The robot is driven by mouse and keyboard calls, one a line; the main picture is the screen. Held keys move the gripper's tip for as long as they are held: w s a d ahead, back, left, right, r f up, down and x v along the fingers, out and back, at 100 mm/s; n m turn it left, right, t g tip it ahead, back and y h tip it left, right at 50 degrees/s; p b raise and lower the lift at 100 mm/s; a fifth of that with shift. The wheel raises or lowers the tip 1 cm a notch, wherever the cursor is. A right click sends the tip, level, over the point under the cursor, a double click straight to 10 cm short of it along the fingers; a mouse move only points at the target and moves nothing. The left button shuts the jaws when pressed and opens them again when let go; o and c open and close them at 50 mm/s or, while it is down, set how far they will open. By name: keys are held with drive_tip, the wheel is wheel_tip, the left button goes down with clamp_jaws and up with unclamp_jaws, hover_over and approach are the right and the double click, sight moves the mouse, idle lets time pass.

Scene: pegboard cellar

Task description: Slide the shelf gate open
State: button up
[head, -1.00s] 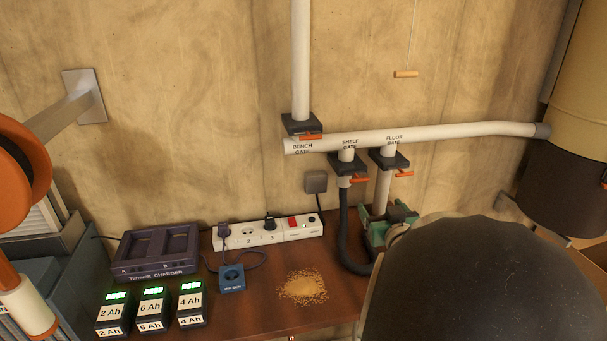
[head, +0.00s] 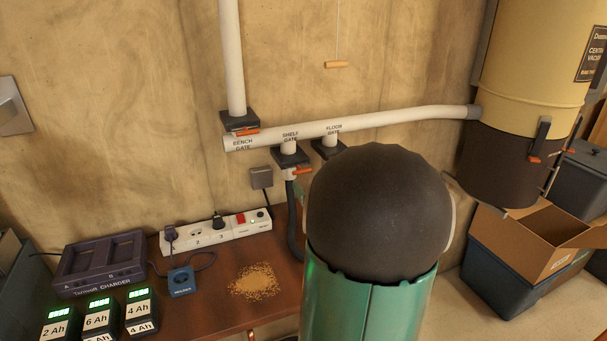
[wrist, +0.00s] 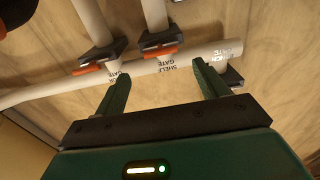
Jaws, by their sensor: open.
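The shelf gate (head: 290,156) is a dark block under the white pipe, with an orange handle (head: 302,171) sticking out to the right. In the wrist view the scene is upside down, and the shelf gate's orange handle (wrist: 160,49) lies beyond the fingertips, near the middle. My gripper (wrist: 162,78) is open and empty, its two green fingers spread wide with the SHELF GATE label between them in the picture. They look apart from the handle. In the head view my arm hides the gripper.
The bench gate (head: 239,121) is to the left and the floor gate (head: 329,147) to the right, partly hidden by my arm. A power strip (head: 215,231), charger (head: 101,264) and sawdust pile (head: 256,281) are on the bench below. An open box (head: 530,250) stands right.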

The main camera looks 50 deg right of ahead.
drive_tip(key=x, duration=0.7)
drive_tip(key=shift+c, duration=0.2)
drive_tip(key=c, duration=1.3)
drive_tip(key=v, duration=0.5)
drive_tip(key=shift+s+a+f, duration=0.1)
drive_tip(key=shift+s+a, duration=0.1)
drive_tip(key=shift+s, duration=0.15)
drive_tip(key=shift+c, duration=0.2)
